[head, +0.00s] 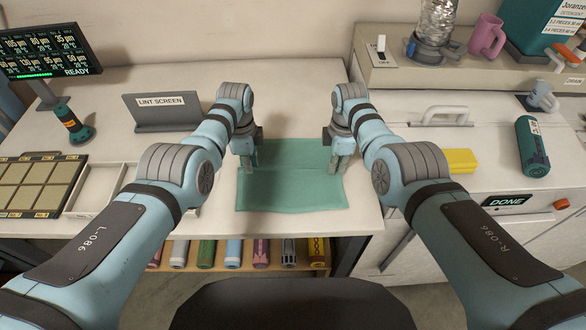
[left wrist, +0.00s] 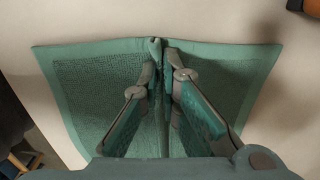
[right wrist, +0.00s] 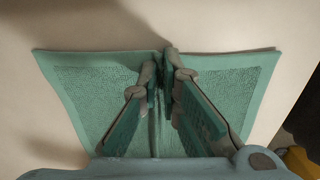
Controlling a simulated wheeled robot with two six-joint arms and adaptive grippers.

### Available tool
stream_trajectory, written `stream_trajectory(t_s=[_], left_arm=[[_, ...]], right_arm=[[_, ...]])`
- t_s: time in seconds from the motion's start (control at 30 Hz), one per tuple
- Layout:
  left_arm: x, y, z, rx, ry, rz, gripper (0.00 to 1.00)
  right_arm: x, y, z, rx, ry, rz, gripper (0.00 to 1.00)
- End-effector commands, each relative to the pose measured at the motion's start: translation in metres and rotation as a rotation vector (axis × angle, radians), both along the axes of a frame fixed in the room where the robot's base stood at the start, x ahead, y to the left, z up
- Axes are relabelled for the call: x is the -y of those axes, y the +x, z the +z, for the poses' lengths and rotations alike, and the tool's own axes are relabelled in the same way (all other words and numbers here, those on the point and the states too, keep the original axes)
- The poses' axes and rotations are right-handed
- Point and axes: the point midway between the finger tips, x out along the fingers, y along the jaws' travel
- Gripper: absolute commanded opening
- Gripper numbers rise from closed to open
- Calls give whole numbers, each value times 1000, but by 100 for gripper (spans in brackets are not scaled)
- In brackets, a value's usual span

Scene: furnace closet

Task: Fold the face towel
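The green face towel (head: 290,180) lies spread on the pale tabletop between my two arms, its near edge close to the table's front. My left gripper (head: 247,162) points down at the towel's left side. In the left wrist view its fingers are close together on a raised ridge of the towel (left wrist: 85,90). My right gripper (head: 339,160) points down at the towel's right side. In the right wrist view its fingers pinch a similar ridge of the towel (right wrist: 90,90). The fingers hide part of the cloth.
A lint screen holder (head: 160,112) stands left of my left gripper. Further left are a divided tray (head: 95,190), a gridded panel (head: 38,185) and a monitor (head: 45,52). To the right, a white appliance top holds a yellow block (head: 460,161) and a green cylinder (head: 531,146).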

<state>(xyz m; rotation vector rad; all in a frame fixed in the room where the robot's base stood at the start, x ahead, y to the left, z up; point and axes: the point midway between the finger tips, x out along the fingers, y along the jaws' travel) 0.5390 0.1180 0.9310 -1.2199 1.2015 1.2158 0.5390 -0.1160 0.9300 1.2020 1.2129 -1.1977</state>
Motion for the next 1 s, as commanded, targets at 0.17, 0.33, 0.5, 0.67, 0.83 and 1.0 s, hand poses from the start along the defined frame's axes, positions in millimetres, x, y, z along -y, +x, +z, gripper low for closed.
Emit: stream_trajectory(t_s=[0.17,0.33,0.5,0.67,0.83,1.0], left_arm=[[0,-1,-2,-4,1,0,0],[-1,-1,0,-4,1,0,0],[-1,-1,18,-3,1,0,0],[-1,-1,40,-2,1,0,0],[0,-1,47,-2,1,0,0],[0,-1,44,-2,1,0,0]], right_arm=[[0,-1,-2,-4,-1,0,0],[1,-1,0,-4,-1,0,0],[1,-1,18,-3,-1,0,0],[1,-1,41,-2,-1,0,0],[0,-1,47,-2,-1,0,0],[0,0,45,-2,-1,0,0]])
